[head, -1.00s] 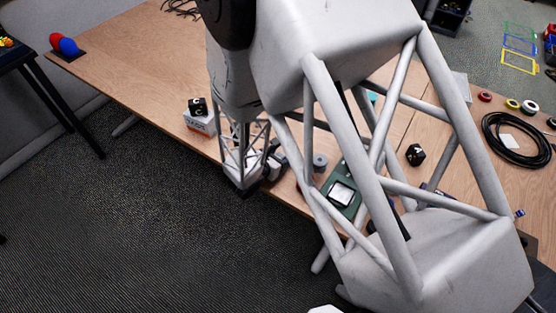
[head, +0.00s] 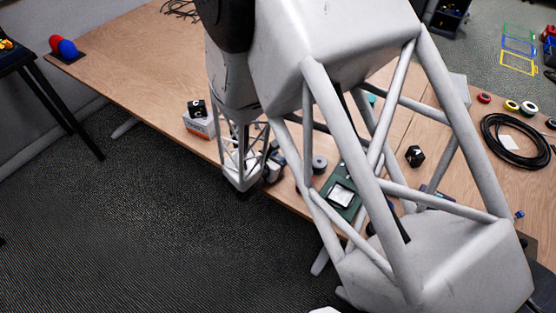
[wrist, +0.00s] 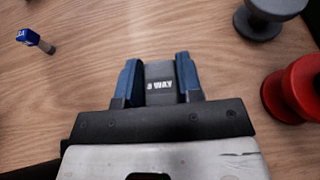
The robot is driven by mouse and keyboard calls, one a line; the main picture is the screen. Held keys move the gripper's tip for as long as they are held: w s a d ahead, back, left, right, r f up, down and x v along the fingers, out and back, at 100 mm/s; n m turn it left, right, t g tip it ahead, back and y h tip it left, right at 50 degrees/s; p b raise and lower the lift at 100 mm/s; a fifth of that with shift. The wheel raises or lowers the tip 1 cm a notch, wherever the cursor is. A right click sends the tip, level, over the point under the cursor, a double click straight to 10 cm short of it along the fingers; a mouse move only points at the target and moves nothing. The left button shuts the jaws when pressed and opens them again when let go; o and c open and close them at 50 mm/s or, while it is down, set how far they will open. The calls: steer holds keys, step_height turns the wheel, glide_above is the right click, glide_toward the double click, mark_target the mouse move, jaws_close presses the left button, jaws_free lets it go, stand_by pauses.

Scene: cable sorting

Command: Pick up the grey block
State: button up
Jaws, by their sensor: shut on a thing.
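The grey block (wrist: 160,86), with white lettering that reads like "3 WAY", sits between the blue fingers of my gripper (wrist: 158,70) in the wrist view. My gripper is shut on it, with one finger against each side. The wood table shows around and beyond the block; I cannot tell whether the block touches the table or is raised. In the head view my gripper (head: 274,166) is small and partly hidden by my own arm, near the table's front edge, and the block cannot be made out there.
A grey spool (wrist: 262,18) and a red spool (wrist: 297,88) stand to the right in the wrist view. A small blue-ended piece (wrist: 33,40) lies at left. In the head view, a green board (head: 345,190) is right of my gripper and a cube-topped box (head: 199,126) is left.

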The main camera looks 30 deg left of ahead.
mark_target(278, 158)
steer(key=shift+r, duration=0.1)
step_height(278, 158, up, 18)
stand_by(0.9)
steer(key=shift+d, duration=0.1)
stand_by(0.5)
